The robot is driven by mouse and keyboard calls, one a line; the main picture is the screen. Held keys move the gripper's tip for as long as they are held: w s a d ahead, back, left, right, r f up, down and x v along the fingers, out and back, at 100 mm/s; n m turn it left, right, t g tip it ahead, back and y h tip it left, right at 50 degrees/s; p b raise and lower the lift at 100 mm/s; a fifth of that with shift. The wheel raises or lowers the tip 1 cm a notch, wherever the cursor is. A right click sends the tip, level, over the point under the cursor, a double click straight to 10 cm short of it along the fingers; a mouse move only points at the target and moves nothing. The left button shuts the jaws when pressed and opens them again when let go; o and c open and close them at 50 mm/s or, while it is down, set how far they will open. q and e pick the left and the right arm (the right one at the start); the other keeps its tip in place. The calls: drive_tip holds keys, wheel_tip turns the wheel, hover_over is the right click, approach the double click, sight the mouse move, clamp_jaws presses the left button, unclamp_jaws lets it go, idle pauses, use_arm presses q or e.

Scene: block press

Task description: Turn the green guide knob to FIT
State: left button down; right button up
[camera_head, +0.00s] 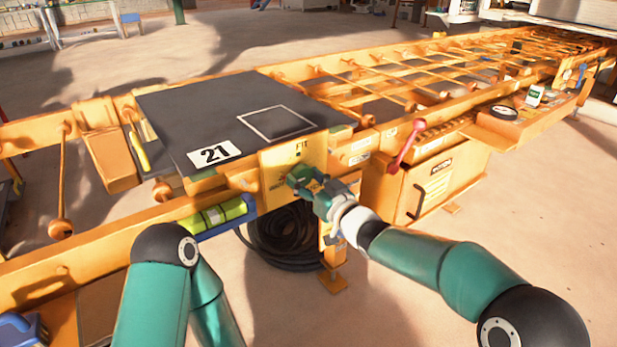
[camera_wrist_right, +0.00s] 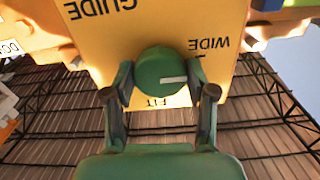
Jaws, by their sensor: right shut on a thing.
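The green guide knob (camera_wrist_right: 158,68) sits on a yellow plate (camera_wrist_right: 105,45), which the right wrist view shows upside down with the words GUIDE, WIDE and FIT. The knob's white pointer line points to the right in that view, between the WIDE label (camera_wrist_right: 207,43) and the FIT label (camera_wrist_right: 158,102). My right gripper (camera_wrist_right: 160,80) is shut on the knob, one finger on each side. In the head view my right gripper (camera_head: 303,181) is at the yellow plate (camera_head: 283,160) and largely hides the knob. My left gripper is out of the head view; only its arm shows.
A dark plate (camera_head: 210,105) marked 21 lies on the orange roller frame above the knob. A red lever (camera_head: 407,143) is right of my right gripper. A green level tool (camera_head: 215,214) lies on the left. A coiled black hose (camera_head: 285,240) is below.

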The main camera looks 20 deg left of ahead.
drive_tip(key=m+p, duration=0.3)
drive_tip(key=shift+r, duration=0.4)
drive_tip(key=m+p, duration=0.4)
drive_tip(key=m, duration=0.1)
drive_tip(key=shift+a, duration=0.1)
drive_tip(key=m+p, duration=0.3)
drive_tip(key=m, duration=0.2)
drive_tip(key=shift+f+m, duration=0.1)
drive_tip(key=shift+m, duration=0.3)
drive_tip(key=m+p, duration=0.1)
drive_tip(key=m, duration=0.4)
drive_tip(key=shift+f+p, duration=0.15)
drive_tip(key=shift+p, duration=0.2)
drive_tip(key=shift+f, duration=0.1)
drive_tip(key=o, duration=1.2)
drive_tip(key=shift+c, duration=0.2)
